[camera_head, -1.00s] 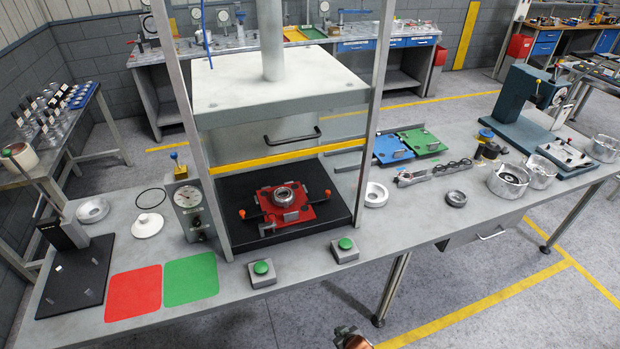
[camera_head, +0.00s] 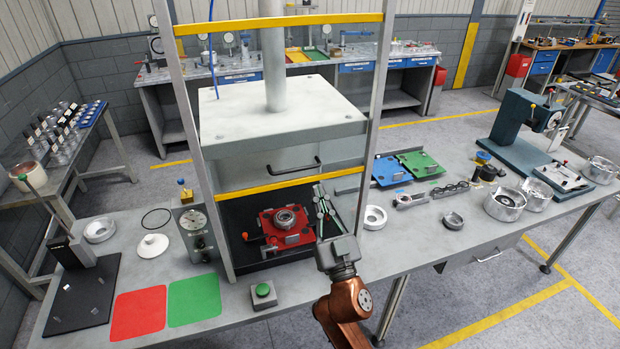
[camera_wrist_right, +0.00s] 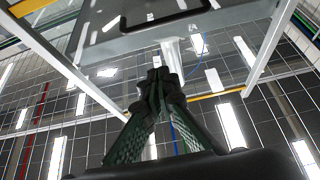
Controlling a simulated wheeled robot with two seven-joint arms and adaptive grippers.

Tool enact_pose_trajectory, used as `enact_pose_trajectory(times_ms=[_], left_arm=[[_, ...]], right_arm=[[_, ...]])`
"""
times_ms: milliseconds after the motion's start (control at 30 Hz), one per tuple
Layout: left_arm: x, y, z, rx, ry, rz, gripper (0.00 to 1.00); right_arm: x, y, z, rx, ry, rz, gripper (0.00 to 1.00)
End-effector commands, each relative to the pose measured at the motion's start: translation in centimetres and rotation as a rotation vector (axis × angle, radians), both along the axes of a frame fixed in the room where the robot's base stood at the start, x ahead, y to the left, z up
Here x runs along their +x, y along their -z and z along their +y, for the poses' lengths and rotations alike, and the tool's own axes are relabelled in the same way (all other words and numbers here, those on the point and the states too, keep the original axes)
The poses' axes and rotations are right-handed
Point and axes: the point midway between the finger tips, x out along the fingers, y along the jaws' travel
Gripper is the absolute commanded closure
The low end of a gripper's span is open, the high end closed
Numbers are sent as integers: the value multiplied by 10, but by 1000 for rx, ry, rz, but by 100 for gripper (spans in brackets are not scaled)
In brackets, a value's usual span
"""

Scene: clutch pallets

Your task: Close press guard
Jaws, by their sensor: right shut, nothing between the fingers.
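The press guard, a see-through panel with a yellow lower bar (camera_head: 245,191), stands raised in the press frame (camera_head: 186,130). A gap is open below it, over the black press bed (camera_head: 240,215). Its black handle (camera_head: 293,167) runs across the front; it also shows at the top of the right wrist view (camera_wrist_right: 165,20). My right gripper (camera_head: 320,188) is shut and empty, upright in front of the press, just below and right of the handle and apart from it. Its fingertips meet in the right wrist view (camera_wrist_right: 158,78). My left gripper is out of view.
A red fixture (camera_head: 270,222) with a metal ring (camera_head: 285,218) sits on the press bed. A green button box (camera_head: 263,294) stands at the front. My right arm covers part of the table's front. Blue (camera_head: 388,172) and green trays (camera_head: 420,164) lie right of the press.

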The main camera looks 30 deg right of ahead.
Motion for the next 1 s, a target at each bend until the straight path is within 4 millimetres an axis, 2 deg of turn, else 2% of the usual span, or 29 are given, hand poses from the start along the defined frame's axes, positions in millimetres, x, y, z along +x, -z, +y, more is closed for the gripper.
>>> enact_pose_trajectory(times_ms=[167, 567, 600, 700, 1000], left_arm=[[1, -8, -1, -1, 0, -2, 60], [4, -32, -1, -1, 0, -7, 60], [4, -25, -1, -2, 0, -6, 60], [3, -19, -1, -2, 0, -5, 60], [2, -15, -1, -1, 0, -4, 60]], right_arm=[[17, -16, -2, -7, -4, -9, 100], [85, -56, -19, -6, -2, -6, 100], [86, -40, -20, -2, 0, 1, 100], [88, -23, -21, -2, 0, 1, 100], [90, -10, -20, -2, -3, -3, 100]])
